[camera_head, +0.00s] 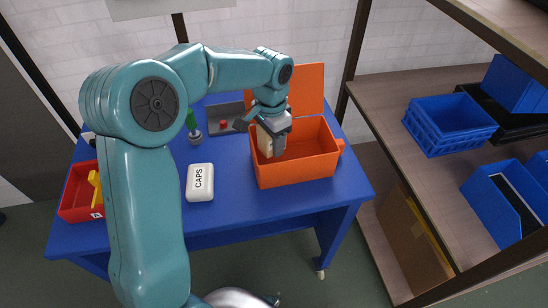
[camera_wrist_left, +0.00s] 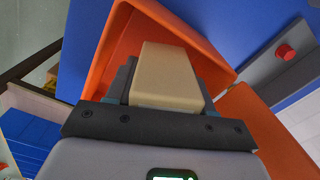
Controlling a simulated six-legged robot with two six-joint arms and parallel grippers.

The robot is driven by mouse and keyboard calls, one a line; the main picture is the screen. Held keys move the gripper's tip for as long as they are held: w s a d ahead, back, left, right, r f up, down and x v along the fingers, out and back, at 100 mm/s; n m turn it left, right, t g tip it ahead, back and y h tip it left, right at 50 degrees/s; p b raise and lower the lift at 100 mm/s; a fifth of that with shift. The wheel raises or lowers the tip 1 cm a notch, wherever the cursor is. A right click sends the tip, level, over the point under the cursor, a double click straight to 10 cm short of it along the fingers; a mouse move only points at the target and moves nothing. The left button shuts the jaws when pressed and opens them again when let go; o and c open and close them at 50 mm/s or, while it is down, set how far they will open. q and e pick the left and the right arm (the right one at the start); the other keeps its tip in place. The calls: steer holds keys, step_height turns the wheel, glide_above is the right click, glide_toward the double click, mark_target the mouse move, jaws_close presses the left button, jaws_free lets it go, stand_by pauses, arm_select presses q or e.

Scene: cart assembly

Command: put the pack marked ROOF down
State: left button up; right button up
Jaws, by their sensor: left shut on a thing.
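My left gripper (camera_head: 272,126) is shut on a cream-coloured pack (camera_head: 265,141) at the orange box (camera_head: 297,172) on the blue table. In the left wrist view the pack (camera_wrist_left: 168,75) sits between the fingers of my left gripper (camera_wrist_left: 168,85), with the orange box's walls (camera_wrist_left: 114,38) around and beyond it. The pack's lower end is over or inside the box's opening; I cannot tell whether it touches the bottom. No marking on the pack is readable. My right gripper is not in view.
A white pack marked CAPS (camera_head: 200,182) lies on the blue table (camera_head: 226,205). A red bin (camera_head: 78,196) with a yellow item stands at the left. A grey unit with a red button (camera_head: 223,124) is behind. Shelves with blue crates (camera_head: 449,126) stand at the right.

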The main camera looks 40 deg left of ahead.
mark_target(272, 159)
arm_select(q)
step_height(272, 159, down, 3)
steer(key=shift+w+a+r, duration=0.1)
steer(key=shift+a, duration=0.05)
step_height(272, 159, down, 4)
steer(key=shift+f, duration=0.2)
steer(key=shift+w+f, duration=0.1)
steer(key=shift+f, duration=0.05)
steer(key=shift+f+b, duration=0.15)
steer(key=shift+b, duration=0.2)
steer(key=o, duration=1.1)
steer(key=shift+o, duration=0.2)
